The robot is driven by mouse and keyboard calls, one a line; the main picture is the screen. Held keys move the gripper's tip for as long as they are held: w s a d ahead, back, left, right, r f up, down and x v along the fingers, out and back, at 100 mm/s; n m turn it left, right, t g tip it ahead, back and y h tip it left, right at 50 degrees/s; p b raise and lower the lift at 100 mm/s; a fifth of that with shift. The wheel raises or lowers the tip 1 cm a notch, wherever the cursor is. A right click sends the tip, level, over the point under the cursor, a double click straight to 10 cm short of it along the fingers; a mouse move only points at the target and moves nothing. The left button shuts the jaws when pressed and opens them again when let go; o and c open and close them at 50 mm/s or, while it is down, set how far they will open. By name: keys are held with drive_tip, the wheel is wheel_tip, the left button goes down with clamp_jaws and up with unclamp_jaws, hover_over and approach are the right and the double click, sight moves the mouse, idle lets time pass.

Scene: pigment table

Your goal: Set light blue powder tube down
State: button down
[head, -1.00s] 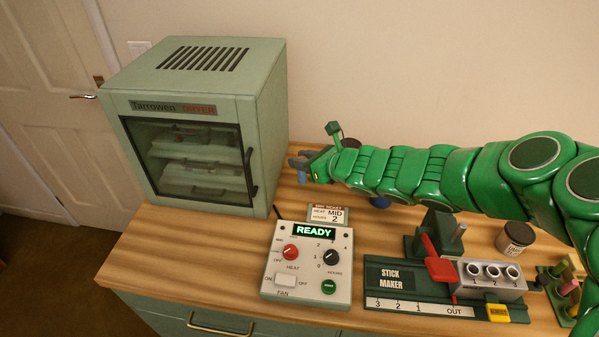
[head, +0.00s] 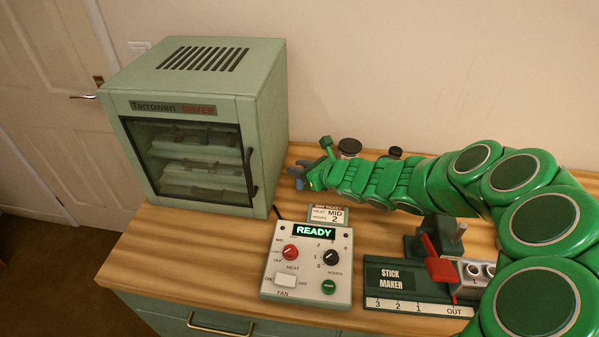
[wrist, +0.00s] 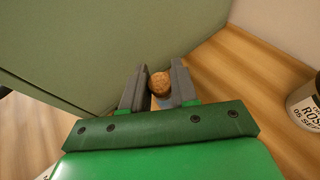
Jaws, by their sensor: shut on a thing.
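My gripper (wrist: 158,88) is shut on the light blue powder tube (wrist: 166,102). In the wrist view the tube's brown cork (wrist: 160,82) shows between the two grey fingers, with a little light blue below it. The tube looks about upright, seen from above. In the head view my gripper (head: 297,177) is low over the wooden counter, just right of the dryer. The tube is not clearly visible there, and I cannot tell whether its base touches the counter.
The green dryer (head: 262,140) stands close to the left of my gripper. A control box (head: 308,270) reading READY and the stick maker (head: 390,275) are in front. Dark-lidded jars (head: 349,147) stand behind my arm; a labelled jar (wrist: 304,108) is right in the wrist view.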

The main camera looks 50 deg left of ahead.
drive_tip(key=shift+f, duration=0.65)
drive_tip(key=shift+f, duration=0.15)
drive_tip(key=c, duration=0.9)
unclamp_jaws()
drive_tip(key=shift+o, duration=0.2)
drive_tip(key=d+r, duration=0.4)
drive_tip(key=r, duration=0.5)
drive_tip(key=shift+w+d, duration=0.25)
drive_tip(key=shift+w, duration=0.15)
